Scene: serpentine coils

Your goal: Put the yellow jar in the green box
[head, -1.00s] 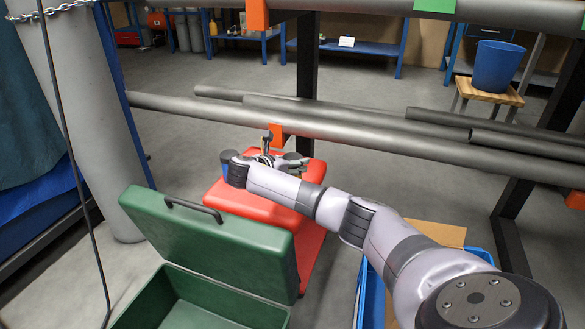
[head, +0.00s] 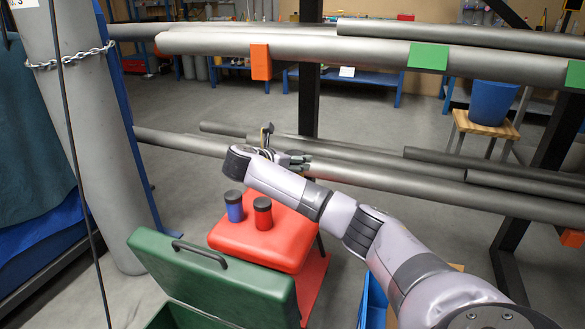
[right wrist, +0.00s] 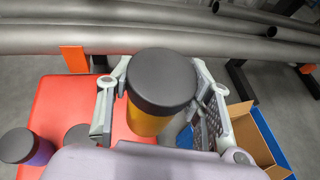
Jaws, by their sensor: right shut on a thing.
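The yellow jar (right wrist: 152,121), with a wide black lid, is upright between the fingers of my right gripper (right wrist: 160,95). The gripper is shut on it, above and behind the red stool seat. In the head view my right gripper (head: 272,155) is at the far end of my arm, and the jar is hidden there. The green box (head: 215,278) stands at the bottom left of the head view, nearer than the stool. Its lid with a black handle is raised, and only a strip of its inside shows. My left gripper is not in view.
A blue jar (head: 234,208) and a red jar (head: 263,216) stand on the red stool (head: 285,250). Grey pipes (head: 400,175) on a rack run just behind my gripper. A cardboard box (right wrist: 245,125) and a blue container (right wrist: 270,135) are at the right.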

